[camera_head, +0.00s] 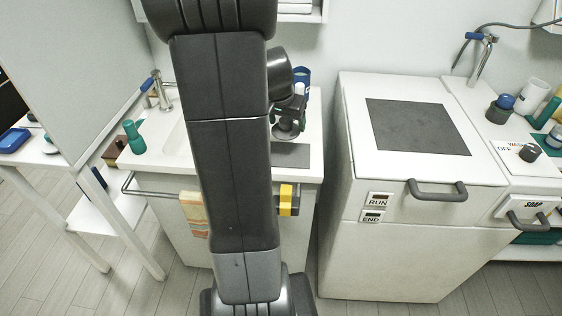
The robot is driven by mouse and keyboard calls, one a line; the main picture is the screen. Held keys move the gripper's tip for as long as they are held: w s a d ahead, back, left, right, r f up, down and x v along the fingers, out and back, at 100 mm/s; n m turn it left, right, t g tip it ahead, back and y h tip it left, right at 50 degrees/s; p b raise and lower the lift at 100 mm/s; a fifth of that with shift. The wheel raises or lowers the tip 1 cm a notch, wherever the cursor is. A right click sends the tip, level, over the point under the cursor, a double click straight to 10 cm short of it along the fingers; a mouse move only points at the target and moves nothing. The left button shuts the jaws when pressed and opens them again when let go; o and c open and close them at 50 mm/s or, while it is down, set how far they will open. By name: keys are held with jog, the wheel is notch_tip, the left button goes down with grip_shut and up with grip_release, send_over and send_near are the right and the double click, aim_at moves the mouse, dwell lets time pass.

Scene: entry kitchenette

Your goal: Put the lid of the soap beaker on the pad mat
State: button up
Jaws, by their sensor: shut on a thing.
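My gripper (288,122) points down over the right part of the sink counter, partly hidden behind my arm. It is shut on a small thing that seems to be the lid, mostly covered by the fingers. A dark grey mat (292,156) lies flat on the counter just below and in front of the gripper. It looks like the pad mat; its left part is hidden by my arm. A blue beaker-like container (302,77) stands behind the gripper; I cannot tell whether it is the soap beaker.
A white machine (400,225) with a larger dark panel (416,126) on top stands to the right. Several bottles and a dark pot with a blue top (500,108) are at the far right. A green bottle (134,137) stands left of the sink. A rail (150,192) runs along the counter front.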

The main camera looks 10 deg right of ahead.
aim_at(283, 128)
jog(key=f, duration=0.3)
jog(key=shift+w+d+f, duration=0.1)
jog(key=shift+w+f, duration=0.15)
jog(key=shift+f, duration=0.05)
jog(key=shift+f+b, duration=0.45)
jog(key=shift+f, duration=1.75)
jog(key=shift+f, duration=0.1)
jog(key=o, duration=1)
jog(key=shift+c, duration=0.2)
jog(key=shift+s+r, duration=0.1)
jog(key=shift+r, duration=0.45)
jog(key=p+v, duration=0.1)
jog(key=v, duration=1)
jog(key=shift+r, duration=0.1)
